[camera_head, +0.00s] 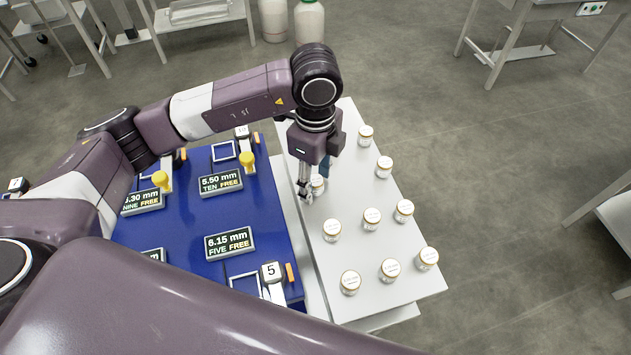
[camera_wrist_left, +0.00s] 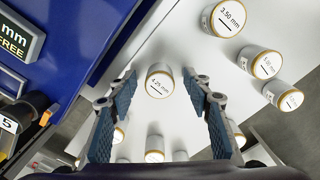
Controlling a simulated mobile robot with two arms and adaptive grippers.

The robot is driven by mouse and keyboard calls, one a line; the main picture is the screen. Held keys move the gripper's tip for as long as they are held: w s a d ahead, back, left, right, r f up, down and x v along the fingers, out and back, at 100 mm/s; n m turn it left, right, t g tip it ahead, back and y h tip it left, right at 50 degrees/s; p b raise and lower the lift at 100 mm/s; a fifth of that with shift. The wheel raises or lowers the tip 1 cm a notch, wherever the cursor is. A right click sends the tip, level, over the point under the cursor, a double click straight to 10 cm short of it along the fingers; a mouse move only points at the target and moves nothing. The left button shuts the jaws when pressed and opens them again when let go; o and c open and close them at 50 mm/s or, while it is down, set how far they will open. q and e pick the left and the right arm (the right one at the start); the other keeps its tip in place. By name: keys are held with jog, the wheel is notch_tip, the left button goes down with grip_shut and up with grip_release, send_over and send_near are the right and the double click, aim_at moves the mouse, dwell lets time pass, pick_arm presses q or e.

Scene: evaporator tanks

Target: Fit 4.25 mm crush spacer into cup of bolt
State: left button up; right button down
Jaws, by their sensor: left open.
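The 4.25 mm crush spacer (camera_wrist_left: 159,80) is a short white cylinder with a gold rim and a printed top. In the left wrist view it stands upright on the pale table, between and beyond my open fingertips. My left gripper (camera_head: 306,193) is above the table's left part in the head view, and its fingers also show in the left wrist view (camera_wrist_left: 158,92). A white cylinder (camera_head: 318,184) beside the fingers is partly hidden; its label is unreadable there. I cannot make out which part is the bolt's cup. My right gripper is out of view.
Several similar cylinders stand around, including a 3.50 mm one (camera_wrist_left: 228,18). The blue panel (camera_head: 205,215) left of the table (camera_head: 345,190) carries size signs (camera_head: 230,243), yellow knobs (camera_head: 246,160) and numbered blocks (camera_head: 271,271). Open floor lies right of the table.

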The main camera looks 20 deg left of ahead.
pick_arm(q)
grip_shut()
jog(key=shift+r, duration=0.15)
